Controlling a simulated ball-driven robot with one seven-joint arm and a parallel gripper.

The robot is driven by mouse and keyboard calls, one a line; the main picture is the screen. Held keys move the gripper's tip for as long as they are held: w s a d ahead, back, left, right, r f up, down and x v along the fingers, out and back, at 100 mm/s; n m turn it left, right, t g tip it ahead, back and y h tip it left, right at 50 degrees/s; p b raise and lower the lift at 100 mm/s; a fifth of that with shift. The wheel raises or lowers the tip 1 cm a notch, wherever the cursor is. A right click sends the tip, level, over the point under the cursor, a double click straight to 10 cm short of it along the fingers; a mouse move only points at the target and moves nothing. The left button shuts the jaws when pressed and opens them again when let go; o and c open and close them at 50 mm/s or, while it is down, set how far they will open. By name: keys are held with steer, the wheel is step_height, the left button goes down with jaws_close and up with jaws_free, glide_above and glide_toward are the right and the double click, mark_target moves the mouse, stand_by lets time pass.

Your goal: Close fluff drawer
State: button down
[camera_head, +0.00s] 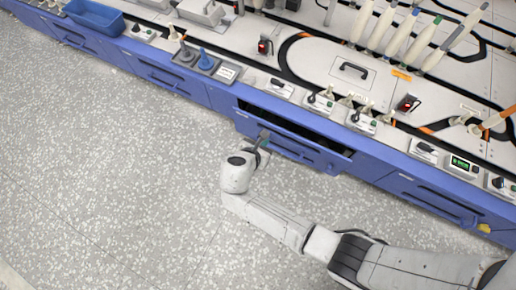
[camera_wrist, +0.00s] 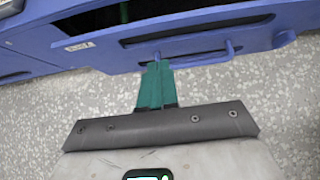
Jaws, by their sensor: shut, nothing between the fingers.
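The fluff drawer (camera_head: 300,150) is a blue drawer in the front of the long blue machine, and it stands partly open with a dark gap behind its front panel. In the wrist view the drawer front (camera_wrist: 115,55) fills the upper part, with a curved blue handle (camera_wrist: 205,60) and a small label near its left end. My gripper (camera_head: 264,136) is at the drawer front, left of its middle. In the wrist view its green fingers (camera_wrist: 157,68) are together, with nothing between them, and their tips are at the left end of the handle. Whether they touch it, I cannot tell.
Other blue drawers (camera_head: 160,76) (camera_head: 435,200) on both sides look shut. The machine top carries a blue bin (camera_head: 95,15), a black-handled hatch (camera_head: 352,72), bobbins (camera_head: 440,45) and small switch boxes (camera_head: 426,148). The speckled floor (camera_head: 110,190) in front is clear.

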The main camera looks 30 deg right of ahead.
mark_target(274, 126)
steer(key=w+d, duration=0.1)
steer(key=w+d+f+b, duration=0.1)
steer(key=d+b, duration=0.1)
steer(key=d, duration=0.1)
steer(key=shift+w+f, duration=0.4)
steer(key=shift+w+d+r, duration=0.1)
steer(key=shift+w+d, duration=0.2)
steer(key=shift+d, duration=0.05)
steer(key=shift+w+d+r+p, duration=0.2)
steer(key=shift+w+d+p, duration=0.35)
steer(key=shift+d, duration=0.3)
steer(key=shift+w+d+f, duration=0.2)
steer(key=shift+w+d, duration=0.05)
